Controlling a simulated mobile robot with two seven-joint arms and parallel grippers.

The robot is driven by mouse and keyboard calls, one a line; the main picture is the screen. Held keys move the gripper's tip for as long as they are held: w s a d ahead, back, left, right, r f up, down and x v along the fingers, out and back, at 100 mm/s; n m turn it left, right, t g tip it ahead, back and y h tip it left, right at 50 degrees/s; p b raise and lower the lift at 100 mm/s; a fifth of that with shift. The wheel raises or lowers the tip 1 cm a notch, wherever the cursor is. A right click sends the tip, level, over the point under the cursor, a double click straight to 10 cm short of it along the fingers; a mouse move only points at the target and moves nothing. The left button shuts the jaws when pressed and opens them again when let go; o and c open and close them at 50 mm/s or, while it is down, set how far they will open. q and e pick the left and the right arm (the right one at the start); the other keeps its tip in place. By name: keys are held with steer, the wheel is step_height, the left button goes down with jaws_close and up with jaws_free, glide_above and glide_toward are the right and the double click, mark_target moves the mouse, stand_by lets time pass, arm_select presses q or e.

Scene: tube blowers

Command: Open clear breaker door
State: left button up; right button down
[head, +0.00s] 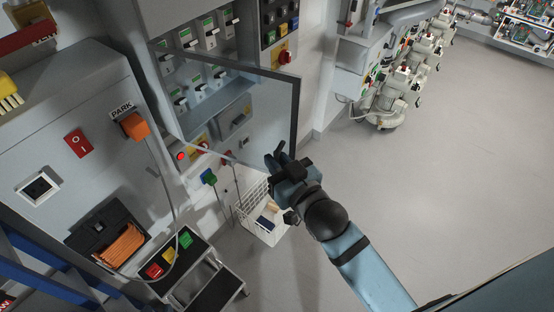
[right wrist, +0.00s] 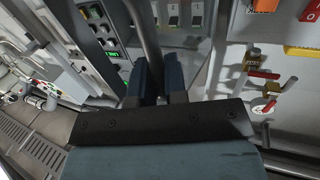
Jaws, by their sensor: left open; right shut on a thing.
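The clear breaker door (head: 297,110) is a transparent panel with a dark grey frame. In the head view it stands swung out at an angle from the grey cabinet, with breaker switches (head: 195,85) seen through and above it. My right gripper (head: 278,158) is at the door's lower outer corner. In the right wrist view, a grey bar of the door frame (right wrist: 146,38) runs down between the fingers of my right gripper (right wrist: 161,72), which is shut on it. The exact contact is hidden by the fingers. My left gripper is not in view.
A white crate (head: 262,232) stands on the floor below the door. A step stool (head: 205,275) and a grey panel with an orange plug (head: 135,126) are at left. Pump machines (head: 385,100) line the right wall. The floor at right is clear.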

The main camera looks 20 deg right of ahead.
steer(key=shift+r, duration=0.4)
steer(key=c, duration=1.2)
jaws_free()
steer(key=shift+a, duration=0.1)
steer(key=shift+s+f, duration=0.15)
steer(key=shift+s, duration=0.15)
steer(key=b+v, duration=0.4)
steer(key=v, duration=0.9)
steer(key=shift+f, duration=0.1)
